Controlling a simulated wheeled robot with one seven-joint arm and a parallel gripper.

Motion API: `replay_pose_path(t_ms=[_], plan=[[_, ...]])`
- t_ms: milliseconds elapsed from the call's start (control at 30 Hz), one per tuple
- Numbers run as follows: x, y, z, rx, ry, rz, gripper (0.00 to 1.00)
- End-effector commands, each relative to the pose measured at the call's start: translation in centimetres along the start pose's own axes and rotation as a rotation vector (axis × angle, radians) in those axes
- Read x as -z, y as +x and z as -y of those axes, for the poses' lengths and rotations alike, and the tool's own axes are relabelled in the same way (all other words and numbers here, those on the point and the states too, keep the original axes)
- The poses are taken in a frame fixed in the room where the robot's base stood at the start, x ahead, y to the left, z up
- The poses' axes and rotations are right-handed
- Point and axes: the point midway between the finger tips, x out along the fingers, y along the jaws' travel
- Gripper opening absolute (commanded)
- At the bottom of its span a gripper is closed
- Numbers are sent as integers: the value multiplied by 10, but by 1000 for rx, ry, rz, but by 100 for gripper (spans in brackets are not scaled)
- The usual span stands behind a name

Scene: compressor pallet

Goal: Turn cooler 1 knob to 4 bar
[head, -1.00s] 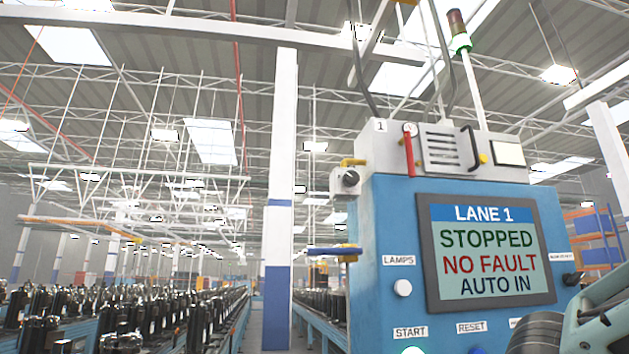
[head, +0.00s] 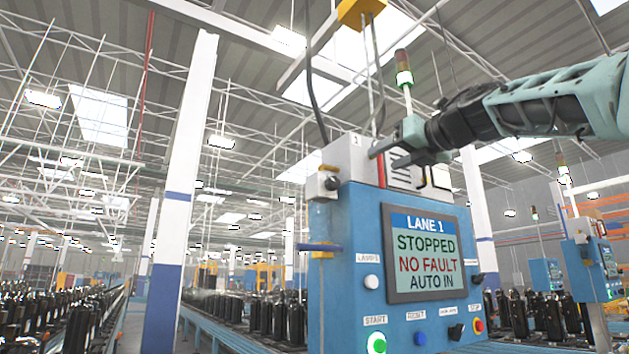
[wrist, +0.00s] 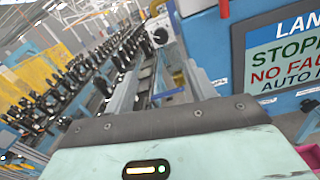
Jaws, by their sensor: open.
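The cooler 1 unit (head: 348,151) is a white box marked 1 on top of the blue lane 1 cabinet. Its likely knob (head: 331,183) is a round black knob on a small white box at the cabinet's upper left corner. It also appears in the wrist view as a dark round knob (wrist: 160,36), ahead of and between my fingers. No scale or bar reading is legible. My gripper (head: 383,158) is open and empty, pointing left. In the head view it overlaps the cooler's front, right of the knob, and appears apart from it.
The cabinet's screen (head: 424,250) reads LANE 1, STOPPED, NO FAULT, AUTO IN. A blue lever (head: 318,247) juts left below the knob. Buttons line the cabinet's lower front. Bottle-like black units fill the conveyors.

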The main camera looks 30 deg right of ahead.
Motion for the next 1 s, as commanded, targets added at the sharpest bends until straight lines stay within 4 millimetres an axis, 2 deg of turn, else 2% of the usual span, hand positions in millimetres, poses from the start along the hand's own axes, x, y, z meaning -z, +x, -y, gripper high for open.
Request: replay_pose_path(t_ms=[167,700,900,1000], plan=[[-2,15,1,4,-9,-6,55],[-2,126,0,3,-6,-7,55],[-1,157,1,4,-6,-5,55],[-1,166,1,4,-6,-4,55]])
